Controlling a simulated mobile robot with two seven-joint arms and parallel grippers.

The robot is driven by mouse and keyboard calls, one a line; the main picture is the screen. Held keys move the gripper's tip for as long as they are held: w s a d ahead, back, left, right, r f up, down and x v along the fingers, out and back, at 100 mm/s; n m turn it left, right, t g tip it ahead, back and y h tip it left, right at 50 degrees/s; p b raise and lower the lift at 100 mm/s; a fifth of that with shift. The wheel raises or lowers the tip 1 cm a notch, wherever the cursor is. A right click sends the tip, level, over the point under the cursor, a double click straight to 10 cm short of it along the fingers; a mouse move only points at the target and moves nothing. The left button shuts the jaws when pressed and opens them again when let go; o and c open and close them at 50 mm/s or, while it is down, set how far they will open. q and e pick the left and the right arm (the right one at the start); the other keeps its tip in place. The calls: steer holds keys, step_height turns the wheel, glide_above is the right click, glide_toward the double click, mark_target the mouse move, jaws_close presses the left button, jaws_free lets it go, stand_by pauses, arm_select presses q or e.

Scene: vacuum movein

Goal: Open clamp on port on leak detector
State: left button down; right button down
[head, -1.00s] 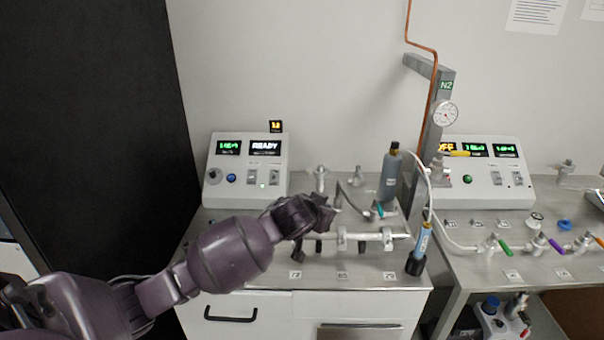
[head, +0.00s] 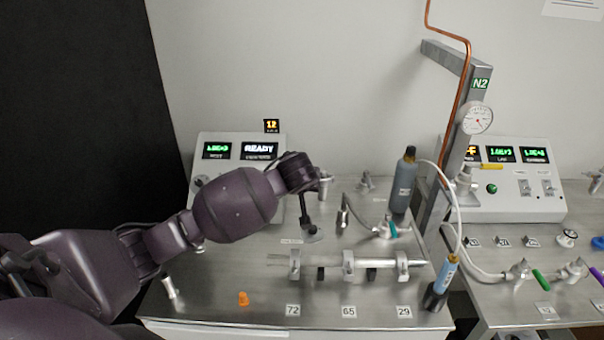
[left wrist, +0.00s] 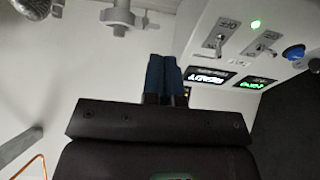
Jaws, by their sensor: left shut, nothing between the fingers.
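The leak detector is the grey console (head: 237,165) at the back left, its display reading READY. It also shows upside down at the right of the left wrist view (left wrist: 235,60). A metal port fitting (head: 325,184) stands just right of the console, partly behind my left gripper. A grey port with what looks like a clamp (left wrist: 118,18) shows at the top of the left wrist view, beyond the fingertips and apart from them. Whether its clamp is open is not clear. My left gripper's blue fingers (left wrist: 163,73) are shut and empty. My right gripper is not in view.
A glass-like tube on metal supports (head: 348,264) lies across the bench. A grey bottle (head: 403,185), a blue-labelled cylinder (head: 443,275) and a post marked N2 (head: 440,130) stand to the right. An orange cap (head: 243,298) lies on the clear front of the bench.

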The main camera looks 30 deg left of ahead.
arm_select(q)
steer(key=x, duration=1)
steer(key=shift+b, duration=0.35)
steer(key=shift+w+a+r, duration=0.1)
steer(key=shift+w+a, duration=0.4)
steer(key=shift+w, duration=0.35)
steer(key=shift+w+a, duration=0.4)
steer(key=shift+w, duration=0.35)
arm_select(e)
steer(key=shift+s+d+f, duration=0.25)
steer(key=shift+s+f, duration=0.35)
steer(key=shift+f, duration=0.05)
arm_select(q)
steer(key=shift+a, duration=0.1)
steer(key=shift+w+a+p, duration=0.2)
steer(key=shift+w+p, duration=0.15)
steer(key=shift+p, duration=0.1)
steer(key=shift+w+a, duration=0.1)
steer(key=shift+a, duration=0.1)
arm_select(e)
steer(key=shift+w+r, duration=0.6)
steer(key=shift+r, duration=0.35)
